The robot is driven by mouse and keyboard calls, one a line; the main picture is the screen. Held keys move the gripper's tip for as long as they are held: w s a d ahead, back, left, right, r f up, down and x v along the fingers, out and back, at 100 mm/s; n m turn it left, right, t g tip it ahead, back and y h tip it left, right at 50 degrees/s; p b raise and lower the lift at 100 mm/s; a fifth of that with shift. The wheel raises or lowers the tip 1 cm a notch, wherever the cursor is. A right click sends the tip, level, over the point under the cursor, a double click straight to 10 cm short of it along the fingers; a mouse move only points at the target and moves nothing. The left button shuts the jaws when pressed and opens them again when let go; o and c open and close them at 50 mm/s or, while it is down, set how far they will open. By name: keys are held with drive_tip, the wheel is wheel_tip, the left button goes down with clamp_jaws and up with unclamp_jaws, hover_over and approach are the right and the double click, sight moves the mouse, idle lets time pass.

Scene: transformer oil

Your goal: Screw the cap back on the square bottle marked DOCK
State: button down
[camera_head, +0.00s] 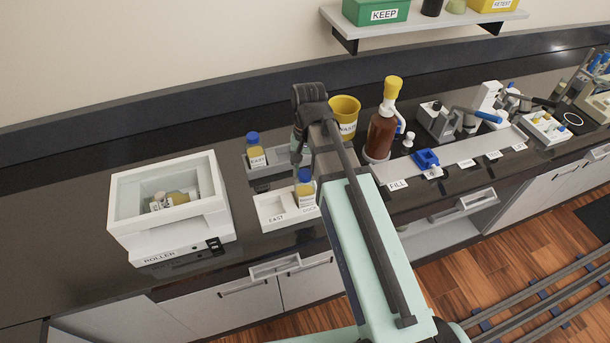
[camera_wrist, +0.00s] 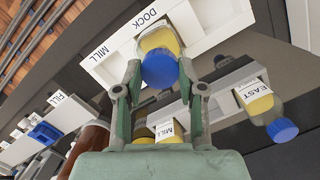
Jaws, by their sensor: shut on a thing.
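A square bottle of yellow oil (camera_wrist: 160,42) stands in the slot by the DOCK label of the white front tray (camera_wrist: 207,22). It also shows in the head view (camera_head: 305,198). Its blue cap (camera_wrist: 160,69) sits at the bottle's mouth, between the fingers of my gripper (camera_wrist: 160,72). My gripper is shut on this cap from above. In the head view the blue cap (camera_head: 305,174) shows just below my gripper (camera_head: 302,158). The cap hides the bottle's neck and thread, so I cannot tell how tightly it sits.
A blue-capped EAST bottle (camera_head: 256,157) stands in a rear rack. A MILL bottle (camera_wrist: 168,130) shows partly behind my gripper. The ROLLER box (camera_head: 165,240) at left holds lying bottles. A brown pump bottle (camera_head: 380,137) and a yellow cup (camera_head: 345,108) stand at right.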

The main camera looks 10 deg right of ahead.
drive_tip(key=m, duration=0.5)
drive_tip(key=shift+s+d+y, duration=0.1)
drive_tip(key=shift+y, duration=0.2)
drive_tip(key=c, duration=0.6)
unclamp_jaws()
drive_tip(key=shift+m, duration=0.3)
drive_tip(key=shift+r, duration=0.1)
